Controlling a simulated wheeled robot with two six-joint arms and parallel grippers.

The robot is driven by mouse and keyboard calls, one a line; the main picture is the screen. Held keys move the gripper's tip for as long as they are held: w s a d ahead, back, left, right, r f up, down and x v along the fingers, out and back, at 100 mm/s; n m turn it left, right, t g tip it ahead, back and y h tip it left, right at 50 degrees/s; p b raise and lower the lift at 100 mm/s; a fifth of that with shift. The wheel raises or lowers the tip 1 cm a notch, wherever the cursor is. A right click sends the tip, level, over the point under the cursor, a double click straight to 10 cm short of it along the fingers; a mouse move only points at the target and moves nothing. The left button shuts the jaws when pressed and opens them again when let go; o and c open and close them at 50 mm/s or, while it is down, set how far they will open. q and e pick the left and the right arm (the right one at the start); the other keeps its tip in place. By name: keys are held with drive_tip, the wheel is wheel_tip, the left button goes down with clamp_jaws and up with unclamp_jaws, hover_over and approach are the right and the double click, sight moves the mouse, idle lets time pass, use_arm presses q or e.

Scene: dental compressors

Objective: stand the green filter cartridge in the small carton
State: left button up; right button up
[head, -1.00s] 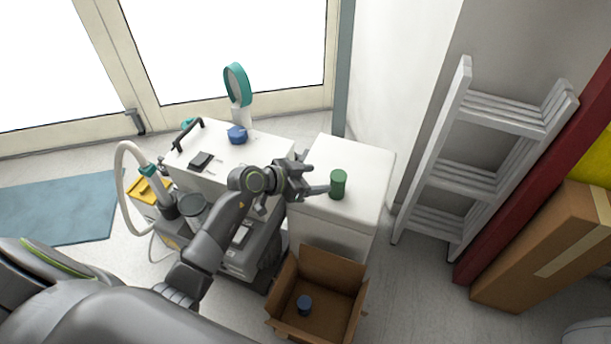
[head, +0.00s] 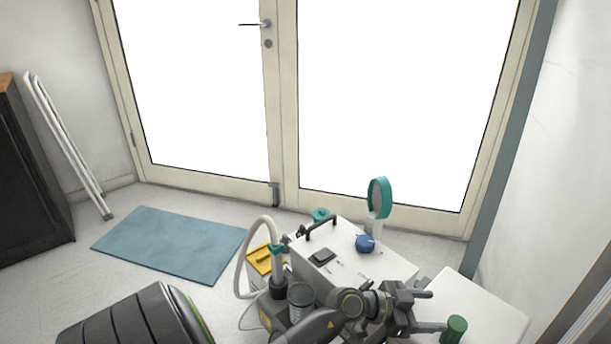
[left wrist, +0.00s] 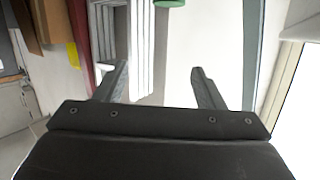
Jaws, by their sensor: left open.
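The green filter cartridge (head: 456,330) stands upright on the white cabinet top at the lower right of the head view. My left gripper (head: 432,311) is open and empty just left of it, with one finger appearing close to its side. In the left wrist view the two fingers (left wrist: 160,84) are spread apart. A bit of the green cartridge (left wrist: 172,3) shows at the top edge, beyond the fingertips and not between them. The small carton is out of both current views. My right gripper is not in view.
The white cabinet top (head: 480,303) is otherwise clear. Left of it stands the compressor unit (head: 345,245) with a blue knob (head: 365,243), a teal round-headed part (head: 379,197) and a pale hose (head: 246,255). A blue mat (head: 172,243) lies on the floor.

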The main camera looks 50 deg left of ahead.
use_arm(q)
drive_tip(key=s+a+r+n+t+y, duration=0.2)
drive_tip(key=s+a+r+n+t, duration=0.1)
drive_tip(key=r+t, duration=0.35)
drive_tip(key=s+a+n+y, duration=0.6)
drive_tip(key=a+n+y, duration=0.2)
drive_tip(key=a+y, duration=0.15)
drive_tip(key=s+f+n+g, duration=0.1)
drive_tip(key=s+f+g, duration=0.8)
drive_tip(key=s+f, duration=0.3)
drive_tip(key=shift+s+f+g, duration=0.2)
drive_tip(key=shift+s+g, duration=0.15)
drive_tip(key=shift+s, duration=0.85)
drive_tip(key=shift+o, duration=0.4)
drive_tip(key=s+d+f+m+g+h, duration=0.2)
drive_tip(key=s+d+m+g+h, duration=0.1)
drive_tip(key=s+d, duration=0.4)
drive_tip(key=shift+s+d+g+h, duration=0.3)
drive_tip(key=shift+s+g+h, duration=0.25)
drive_tip(key=shift+s, duration=0.4)
drive_tip(key=shift+w, duration=0.15)
